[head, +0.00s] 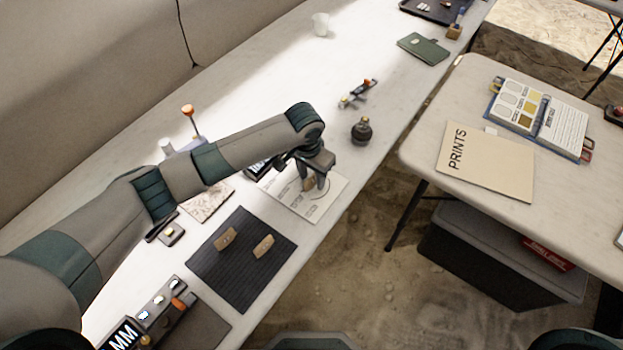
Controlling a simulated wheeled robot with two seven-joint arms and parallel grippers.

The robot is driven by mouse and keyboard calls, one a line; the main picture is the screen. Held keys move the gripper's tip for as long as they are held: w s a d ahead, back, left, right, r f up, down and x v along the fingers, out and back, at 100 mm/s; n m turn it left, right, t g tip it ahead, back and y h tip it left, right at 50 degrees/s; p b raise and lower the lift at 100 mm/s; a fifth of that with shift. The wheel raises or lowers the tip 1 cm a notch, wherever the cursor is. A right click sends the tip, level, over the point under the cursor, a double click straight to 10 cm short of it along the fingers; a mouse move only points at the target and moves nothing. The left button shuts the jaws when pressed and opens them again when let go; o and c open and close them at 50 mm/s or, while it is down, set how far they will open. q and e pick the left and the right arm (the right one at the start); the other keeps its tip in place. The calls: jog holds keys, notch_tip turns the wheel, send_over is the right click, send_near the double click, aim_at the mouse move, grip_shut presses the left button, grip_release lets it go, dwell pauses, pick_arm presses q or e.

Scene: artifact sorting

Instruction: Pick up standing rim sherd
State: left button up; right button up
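A small tan-brown sherd (308,186) stands on a white sheet with printed line drawings (325,207). My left gripper (313,182) points down right over this sherd, with its two fingers apart on either side of it. The gripper looks open, and the fingers partly hide the sherd. I cannot see clear contact between finger and sherd. Two other tan sherds, a left one (225,238) and a right one (263,246), are on the dark ribbed mat (243,283). My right gripper is not in view.
A dark round weight (361,131) and an orange-tipped tool (358,94) are right of the gripper. A device with an MM display (123,335) sits at the near left. A side table (480,85) holds a PRINTS folder (487,160). The far bench top is mostly clear.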

aim_at(313, 174)
pick_arm(q)
jog(key=shift+c, duration=0.3)
grip_shut()
jog(key=shift+r, duration=0.15)
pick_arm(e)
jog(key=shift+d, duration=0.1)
